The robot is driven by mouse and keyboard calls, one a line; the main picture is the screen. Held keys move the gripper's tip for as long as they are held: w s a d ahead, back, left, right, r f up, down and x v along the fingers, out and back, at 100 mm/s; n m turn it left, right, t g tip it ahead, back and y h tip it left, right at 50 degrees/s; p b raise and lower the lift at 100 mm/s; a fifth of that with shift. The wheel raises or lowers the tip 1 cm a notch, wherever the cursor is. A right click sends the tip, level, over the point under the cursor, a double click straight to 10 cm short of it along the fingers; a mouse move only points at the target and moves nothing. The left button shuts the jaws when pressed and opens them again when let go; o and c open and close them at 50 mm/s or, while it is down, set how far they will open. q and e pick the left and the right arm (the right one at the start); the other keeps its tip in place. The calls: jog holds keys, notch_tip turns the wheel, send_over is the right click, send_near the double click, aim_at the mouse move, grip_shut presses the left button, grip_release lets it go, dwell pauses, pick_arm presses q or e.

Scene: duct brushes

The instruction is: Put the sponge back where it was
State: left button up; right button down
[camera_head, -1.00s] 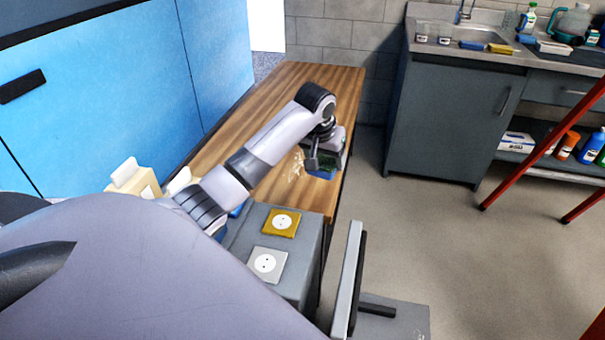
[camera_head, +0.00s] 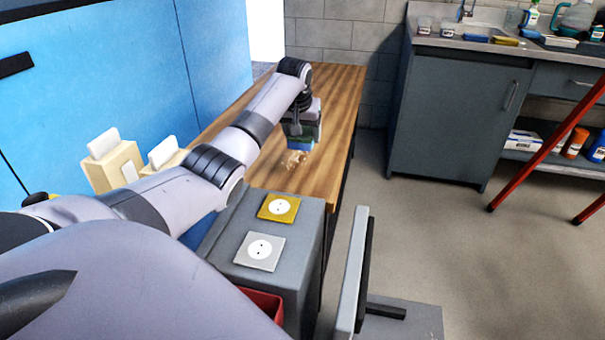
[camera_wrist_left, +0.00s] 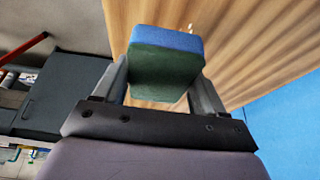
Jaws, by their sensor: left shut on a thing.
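A sponge with a blue layer and a dark green layer (camera_wrist_left: 165,62) is between the two fingers of my left gripper (camera_head: 302,128), which is shut on it. In the head view the blue edge of the sponge (camera_head: 300,144) shows low under the gripper. It is over the wooden bench (camera_head: 333,110), close to a patch of pale crumbs (camera_head: 294,159). I cannot tell whether the sponge touches the wood. In the wrist view the green side faces the camera. My right gripper is not in view.
A grey box (camera_head: 305,240) with a yellow socket plate (camera_head: 278,208) and a white socket plate (camera_head: 259,250) stands at the near end. Cream blocks (camera_head: 116,165) stand by the blue wall (camera_head: 110,90). A sink counter (camera_head: 445,42) holds a blue sponge (camera_head: 475,38) and a yellow sponge (camera_head: 506,41).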

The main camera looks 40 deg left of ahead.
pick_arm(q)
send_over(304, 175)
jog(key=s, duration=0.1)
jog(key=f, duration=0.3)
jog(key=f+b, duration=0.1)
jog(key=f, duration=0.1)
jog(key=shift+s+d+f, duration=0.2)
jog(key=shift+d, duration=0.2)
jog(key=shift+f, duration=0.6)
notch_tip(304, 175, down, 4)
jog(key=shift+f+b, duration=0.15)
jog(key=shift+b, duration=0.65)
jog(key=shift+f, duration=0.35)
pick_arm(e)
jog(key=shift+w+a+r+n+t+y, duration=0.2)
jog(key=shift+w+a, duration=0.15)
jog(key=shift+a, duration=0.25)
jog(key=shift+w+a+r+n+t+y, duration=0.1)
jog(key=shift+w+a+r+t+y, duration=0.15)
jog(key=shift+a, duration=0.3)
pick_arm(q)
jog(key=o, duration=1)
jog(key=shift+f, duration=0.1)
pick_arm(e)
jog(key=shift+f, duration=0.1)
